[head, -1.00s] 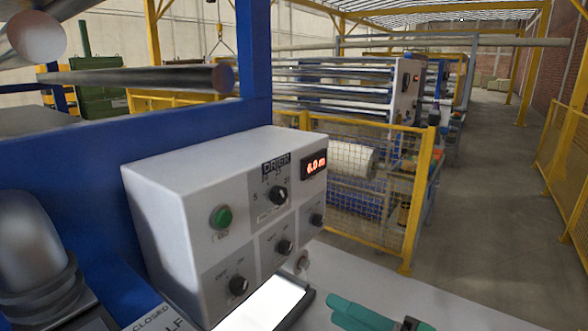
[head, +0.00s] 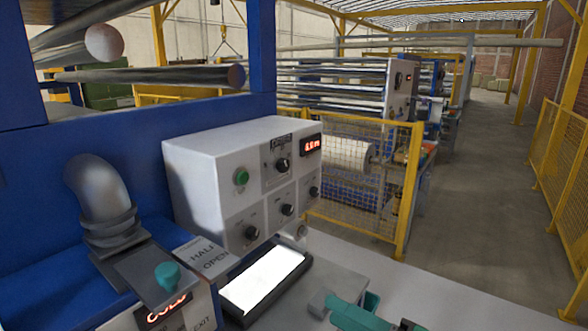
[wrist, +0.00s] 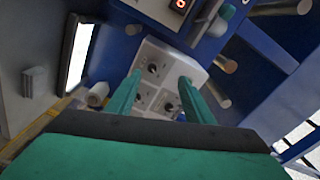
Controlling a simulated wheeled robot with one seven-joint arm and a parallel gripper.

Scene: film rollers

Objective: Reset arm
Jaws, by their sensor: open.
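My gripper (wrist: 152,92) shows in the wrist view with its two green fingers apart and nothing between them. Beyond the fingers is a white control box (wrist: 150,50) with black knobs, at some distance. In the head view part of my green gripper (head: 362,312) shows at the bottom edge, right of a lit white screen; its fingertips cannot be made out clearly there. The control box (head: 205,175) stands left of it and farther back, with a green button (head: 241,177), several black knobs and a red lit readout (head: 311,144). My gripper is apart from the box.
A lit tablet-like screen (head: 264,284) lies below the box. A grey bent pipe (head: 98,195) and a teal knob (head: 167,275) above a red display stand at left. Metal rollers (head: 150,75) are above. A yellow mesh fence (head: 385,190) stands behind; the aisle (head: 480,190) at right is clear.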

